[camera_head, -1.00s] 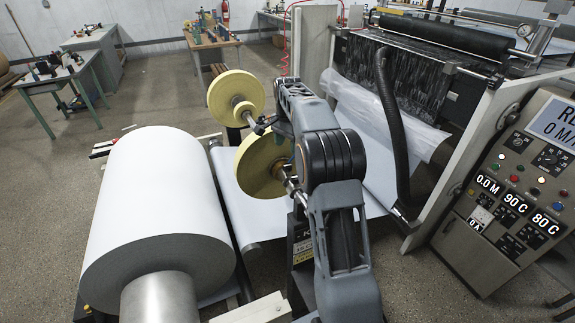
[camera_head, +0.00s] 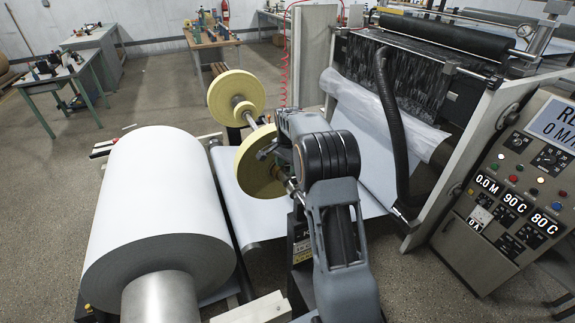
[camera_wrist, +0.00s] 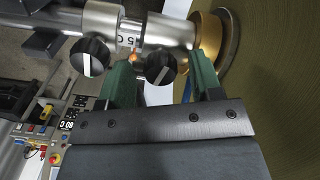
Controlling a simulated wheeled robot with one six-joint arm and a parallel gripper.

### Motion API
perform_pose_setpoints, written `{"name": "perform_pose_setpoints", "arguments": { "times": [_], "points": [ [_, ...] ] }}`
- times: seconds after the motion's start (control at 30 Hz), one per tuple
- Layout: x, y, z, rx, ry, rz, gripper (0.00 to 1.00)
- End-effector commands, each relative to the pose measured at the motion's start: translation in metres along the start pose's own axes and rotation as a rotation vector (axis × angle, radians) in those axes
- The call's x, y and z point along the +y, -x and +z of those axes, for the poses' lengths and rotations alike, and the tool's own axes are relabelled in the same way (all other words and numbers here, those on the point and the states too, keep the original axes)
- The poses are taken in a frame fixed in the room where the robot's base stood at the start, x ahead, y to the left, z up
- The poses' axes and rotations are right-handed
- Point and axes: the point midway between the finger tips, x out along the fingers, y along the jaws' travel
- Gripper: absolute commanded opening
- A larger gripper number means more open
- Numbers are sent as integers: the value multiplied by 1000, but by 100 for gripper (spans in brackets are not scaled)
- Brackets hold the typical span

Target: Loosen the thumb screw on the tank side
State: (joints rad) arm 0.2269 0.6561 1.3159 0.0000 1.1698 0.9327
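One thumb screw (camera_wrist: 160,67) lies between the green fingers of my gripper (camera_wrist: 162,77); the other thumb screw (camera_wrist: 90,55) is left of the left finger. The fingers are apart, with a gap visible around the nearer screw; I cannot tell whether either touches it. In the head view my gripper (camera_head: 266,150) is near the front yellow disc (camera_head: 250,165), and the screws are too small or hidden there. I cannot tell which screw is on the tank side.
A second yellow disc (camera_head: 236,97) sits further back on the shaft. A large white paper roll (camera_head: 155,200) stands to the left. The coating machine (camera_head: 400,85), its black hose (camera_head: 392,125) and control panel (camera_head: 515,190) are to the right. Open floor lies at the left.

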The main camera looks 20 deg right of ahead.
Motion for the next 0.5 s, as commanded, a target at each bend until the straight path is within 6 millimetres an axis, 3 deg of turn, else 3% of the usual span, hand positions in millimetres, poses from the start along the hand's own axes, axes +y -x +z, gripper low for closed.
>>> {"name": "perform_pose_setpoints", "arguments": {
  "times": [0.07,0.5],
  "points": [
    [0,0,0,0,0,0,52],
    [0,0,0,0,0,0,10]
  ]
}}
